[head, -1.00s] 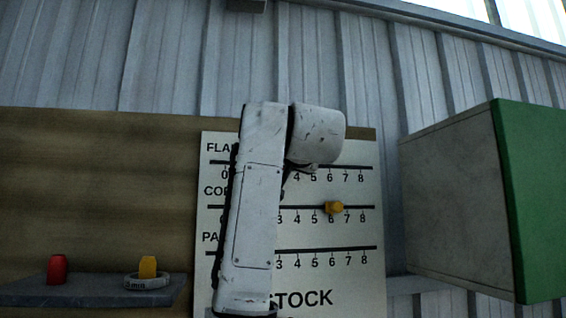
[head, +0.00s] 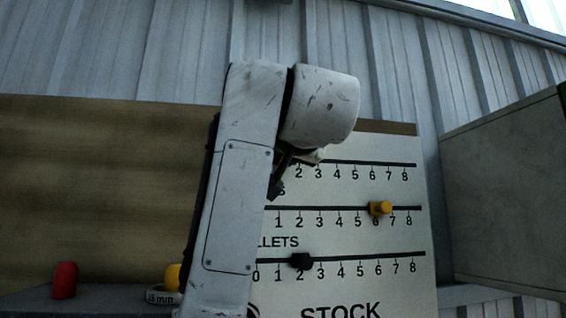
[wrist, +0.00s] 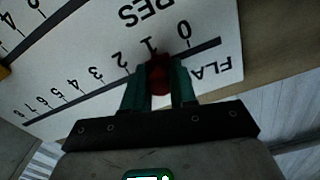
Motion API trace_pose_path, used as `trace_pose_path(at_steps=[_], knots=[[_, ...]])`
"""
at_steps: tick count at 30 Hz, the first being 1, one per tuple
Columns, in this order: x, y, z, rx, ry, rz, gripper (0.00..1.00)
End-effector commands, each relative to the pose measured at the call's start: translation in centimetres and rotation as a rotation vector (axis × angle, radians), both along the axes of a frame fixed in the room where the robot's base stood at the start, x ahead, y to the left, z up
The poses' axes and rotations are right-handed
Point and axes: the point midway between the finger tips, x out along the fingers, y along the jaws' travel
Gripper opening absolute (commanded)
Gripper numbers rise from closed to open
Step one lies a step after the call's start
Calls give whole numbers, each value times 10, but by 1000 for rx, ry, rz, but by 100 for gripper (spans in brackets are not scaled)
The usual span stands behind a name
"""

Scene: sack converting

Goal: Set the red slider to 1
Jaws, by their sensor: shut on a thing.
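The red slider (wrist: 160,82) shows in the wrist view on the top scale of the white stock board (wrist: 85,85), labelled "FLA…". It sits at about the 1 mark, though the fingers partly cover the slot there. My gripper (wrist: 159,80) is shut on it, a green finger on each side. In the head view my arm hides the red slider and the low end of its scale. The fingertips cannot be made out there.
An orange slider (head: 380,208) stands at 6 on the middle scale, a black slider (head: 301,261) at 2 on the lowest. Left, a shelf (head: 105,298) holds a red piece (head: 65,280) and a yellow piece (head: 172,277) by a ring. A grey box (head: 505,190) juts out right.

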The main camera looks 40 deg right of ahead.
Motion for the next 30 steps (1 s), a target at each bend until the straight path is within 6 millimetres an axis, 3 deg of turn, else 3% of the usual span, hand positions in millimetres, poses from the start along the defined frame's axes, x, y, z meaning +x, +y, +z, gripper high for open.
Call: trace_pose_path(at_steps=[6,7,15,23,30], knots=[[-1,0,0,2,-1,-1,0],[-1,0,0,2,-1,-1,28],[0,0,0,2,0,-2,52],[-1,1,-1,2,0,-1,52],[-27,18,-3,2,-4,0,52]])
